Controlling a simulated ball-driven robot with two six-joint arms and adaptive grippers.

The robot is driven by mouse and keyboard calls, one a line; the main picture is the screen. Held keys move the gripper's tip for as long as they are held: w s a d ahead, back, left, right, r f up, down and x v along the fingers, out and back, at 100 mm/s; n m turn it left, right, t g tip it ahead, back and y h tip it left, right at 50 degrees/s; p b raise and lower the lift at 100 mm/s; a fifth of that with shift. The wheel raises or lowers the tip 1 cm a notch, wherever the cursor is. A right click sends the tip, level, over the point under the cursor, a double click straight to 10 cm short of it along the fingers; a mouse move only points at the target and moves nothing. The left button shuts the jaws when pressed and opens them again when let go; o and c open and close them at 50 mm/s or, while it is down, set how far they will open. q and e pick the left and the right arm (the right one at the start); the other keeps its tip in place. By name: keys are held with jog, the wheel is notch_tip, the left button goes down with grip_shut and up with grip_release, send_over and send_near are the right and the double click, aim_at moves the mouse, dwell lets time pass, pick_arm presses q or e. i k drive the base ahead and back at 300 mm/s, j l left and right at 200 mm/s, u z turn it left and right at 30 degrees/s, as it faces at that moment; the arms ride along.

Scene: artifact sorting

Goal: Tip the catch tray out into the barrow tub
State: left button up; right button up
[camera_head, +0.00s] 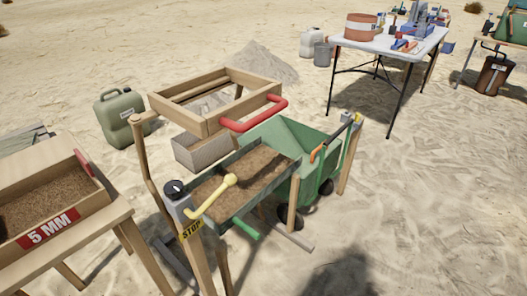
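The catch tray (208,187) is a shallow grey-green tray holding brown soil, in the middle of the head view. It is slung between wooden posts and looks slightly tilted. The part of the tub's inside that shows looks empty. Neither of my grippers is in view.
A wooden sieve frame (205,123) with a red handle (255,115) is above a grey bin (195,152). A "5 MM" box (50,226) of soil is at left. A STOP post (188,218) stands near the tray. Open sand lies at right, before a white table (390,42).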

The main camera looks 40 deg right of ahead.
aim_at(259, 169)
jog(key=z, duration=1.05)
